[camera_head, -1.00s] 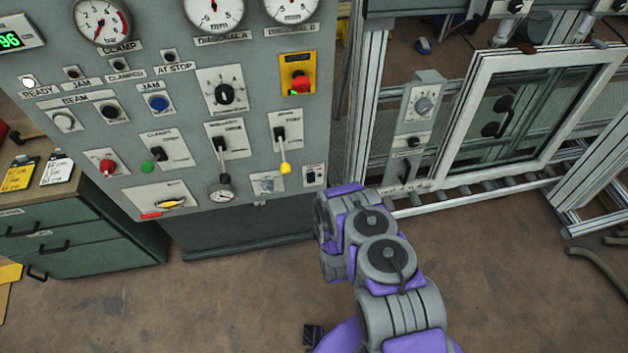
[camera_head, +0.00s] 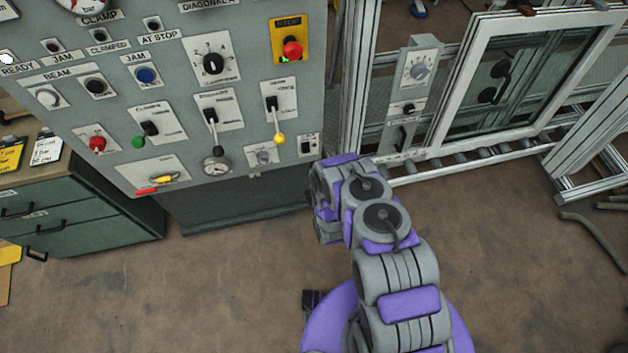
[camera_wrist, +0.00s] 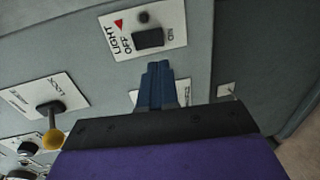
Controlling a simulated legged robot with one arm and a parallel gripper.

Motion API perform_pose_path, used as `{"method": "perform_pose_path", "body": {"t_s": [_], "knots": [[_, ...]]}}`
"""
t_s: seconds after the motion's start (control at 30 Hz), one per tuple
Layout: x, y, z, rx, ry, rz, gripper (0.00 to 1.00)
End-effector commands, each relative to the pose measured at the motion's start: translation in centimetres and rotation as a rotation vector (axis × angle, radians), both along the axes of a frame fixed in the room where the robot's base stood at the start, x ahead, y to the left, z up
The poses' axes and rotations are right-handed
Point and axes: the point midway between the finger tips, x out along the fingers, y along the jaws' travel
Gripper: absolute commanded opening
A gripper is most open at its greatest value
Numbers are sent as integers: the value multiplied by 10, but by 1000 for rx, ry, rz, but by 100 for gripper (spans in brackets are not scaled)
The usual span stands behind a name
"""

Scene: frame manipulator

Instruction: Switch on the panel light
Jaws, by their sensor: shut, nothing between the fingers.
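The panel light switch (camera_wrist: 148,38) is a black rocker on a white plate marked LIGHT, OFF and ON, at the top of the wrist view. In the head view the small plate with a dark switch (camera_head: 307,146) sits at the panel's lower right corner. My gripper (camera_wrist: 155,68) has its blue fingers together and empty. In the wrist view the fingertips lie just below the rocker; I cannot tell whether they touch it. In the head view my arm stands in front of the panel's lower right, and the fingers are hidden.
A yellow-knobbed lever (camera_wrist: 52,138) is left of my gripper in the wrist view. The grey panel (camera_head: 215,115) carries several knobs, buttons and a red stop button (camera_head: 292,48). A metal frame with a window (camera_head: 530,75) stands right. Brown floor lies open in front.

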Motion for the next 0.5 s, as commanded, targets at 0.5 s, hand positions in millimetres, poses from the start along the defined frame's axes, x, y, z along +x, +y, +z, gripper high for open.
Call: {"method": "perform_pose_path", "body": {"t_s": [0.5], "knots": [[81,22,-12,0,-4,0,0]]}}
